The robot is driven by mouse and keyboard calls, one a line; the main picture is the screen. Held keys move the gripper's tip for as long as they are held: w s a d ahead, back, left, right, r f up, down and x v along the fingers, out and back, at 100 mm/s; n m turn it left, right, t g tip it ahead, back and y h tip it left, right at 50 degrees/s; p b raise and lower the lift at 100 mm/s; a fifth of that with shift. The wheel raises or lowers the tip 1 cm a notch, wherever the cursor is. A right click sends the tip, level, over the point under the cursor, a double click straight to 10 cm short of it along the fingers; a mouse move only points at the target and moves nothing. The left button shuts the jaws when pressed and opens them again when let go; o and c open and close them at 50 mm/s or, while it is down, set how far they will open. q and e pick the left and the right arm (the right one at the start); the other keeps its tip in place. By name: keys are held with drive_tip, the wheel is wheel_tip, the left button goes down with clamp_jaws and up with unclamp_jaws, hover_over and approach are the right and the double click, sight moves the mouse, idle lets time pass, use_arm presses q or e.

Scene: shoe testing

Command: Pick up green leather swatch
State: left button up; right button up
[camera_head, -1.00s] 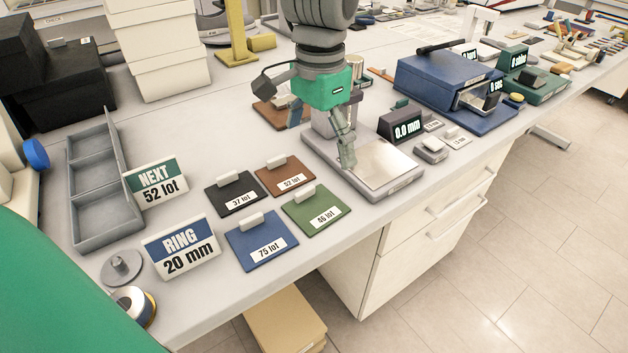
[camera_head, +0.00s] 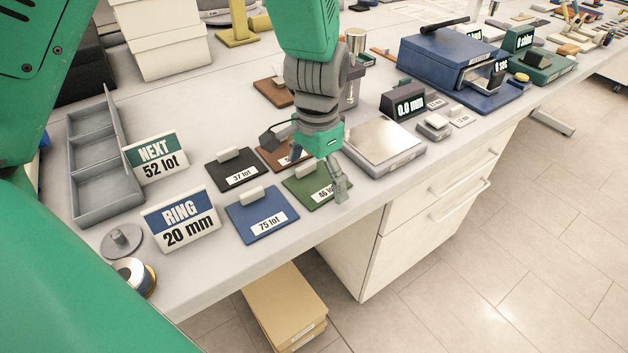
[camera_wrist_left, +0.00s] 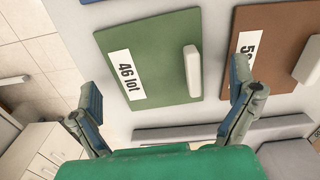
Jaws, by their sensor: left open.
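The green leather swatch (camera_head: 306,189), labelled "46 lot", lies flat near the bench's front edge and has a pale raised tab. It also shows in the left wrist view (camera_wrist_left: 155,58), with its tab (camera_wrist_left: 193,70) standing up. My left gripper (camera_head: 318,180) is above the swatch and hides part of it in the head view. In the left wrist view its two fingers (camera_wrist_left: 168,98) are spread wide, with the swatch beyond them and nothing held. One finger is near the brown swatch (camera_wrist_left: 275,48). My right gripper is not seen.
A blue swatch (camera_head: 261,216) and a black swatch (camera_head: 233,172) lie beside the green one. A scale with a metal plate (camera_head: 380,142) stands to its right. Signs reading "NEXT 52 lot" (camera_head: 157,160) and "RING 20 mm" (camera_head: 181,222) stand left, by a grey tray (camera_head: 108,190).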

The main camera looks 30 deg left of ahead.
use_arm(q)
drive_tip(key=shift+d+r, duration=0.1)
drive_tip(key=shift+d, duration=0.4)
drive_tip(key=shift+c, duration=0.5)
drive_tip(key=shift+a, duration=0.25)
drive_tip(key=c, duration=1.2)
drive_tip(key=shift+s+a, duration=0.15)
drive_tip(key=shift+a, duration=0.15)
drive_tip(key=c, duration=0.4)
drive_tip(key=shift+f, duration=0.2)
drive_tip(key=shift+s+d+r, duration=0.1)
drive_tip(key=shift+d, duration=0.25)
